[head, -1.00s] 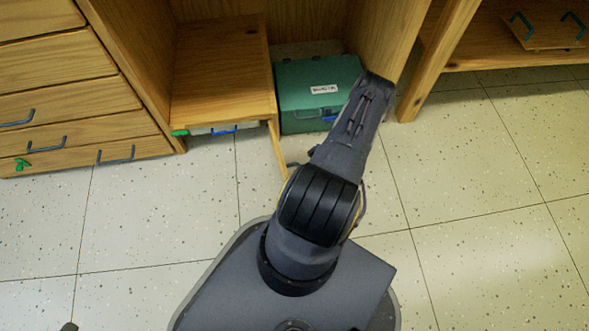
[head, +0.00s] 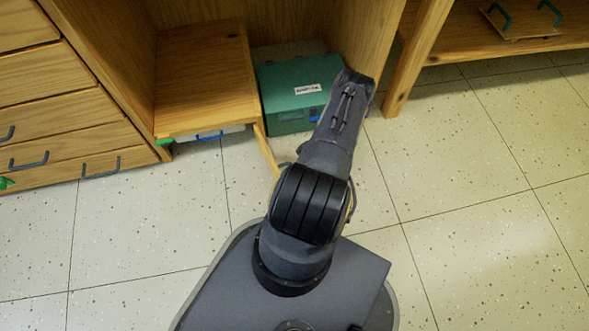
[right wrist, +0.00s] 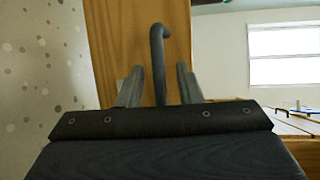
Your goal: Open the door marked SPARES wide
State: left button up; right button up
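A wooden door shows nearly edge-on in the head view as a thin strip (head: 267,150), standing out from the cabinet front beside my arm. In the right wrist view, a wooden panel (right wrist: 115,35) with a dark grey bar handle (right wrist: 157,62) fills the middle. My right gripper (right wrist: 159,88) is open, its two fingers on either side of the handle with a gap on each side. No SPARES marking is readable. In the head view my arm hides the right gripper and the handle. My left gripper is not in view.
A green box (head: 290,105) with a white label stands in the open cabinet, right of a wooden shelf unit (head: 205,80). Drawers (head: 75,105) stand at left, and a low wooden shelf (head: 480,42) at upper right. The speckled floor (head: 470,220) is clear at right.

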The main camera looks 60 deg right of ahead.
jog(key=v, duration=0.7)
jog(key=shift+d, duration=0.35)
jog(key=shift+r, duration=0.15)
